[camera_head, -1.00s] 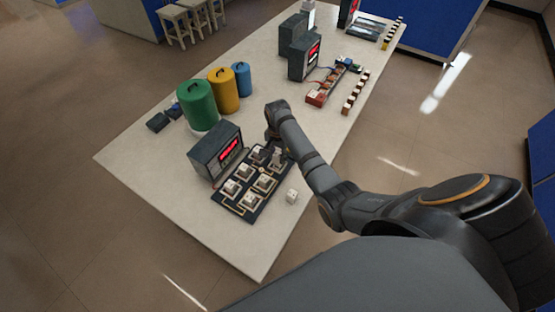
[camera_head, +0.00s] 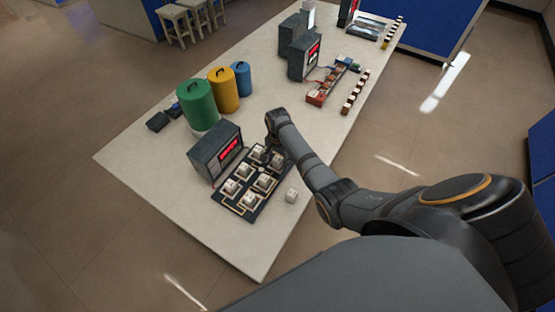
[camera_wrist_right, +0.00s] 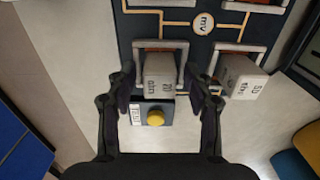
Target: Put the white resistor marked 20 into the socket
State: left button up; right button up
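A white resistor block (camera_wrist_right: 160,76), whose upside-down marking seems to read 20 ohm, stands at a framed socket on the dark circuit board (camera_wrist_right: 206,55) in the right wrist view. My right gripper (camera_wrist_right: 162,88) is open, with one finger on each side of this block and visible gaps beside it. I cannot tell whether the block is fully seated. A second white block (camera_wrist_right: 241,78) stands tilted in the picture at the neighbouring socket, just right of my right finger. In the head view my right arm partly hides the board's far end. My left gripper is not in view.
A dark meter (camera_head: 217,151) with a red display stands beside the board. Green (camera_head: 197,104), yellow (camera_head: 224,90) and blue (camera_head: 241,79) canisters stand behind. The table's front corner is clear.

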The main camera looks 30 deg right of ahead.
aim_at(278, 159)
jog(key=shift+r, duration=0.15)
notch_tip(278, 159, up, 12)
jog(key=shift+b, duration=0.4)
dwell(0.3)
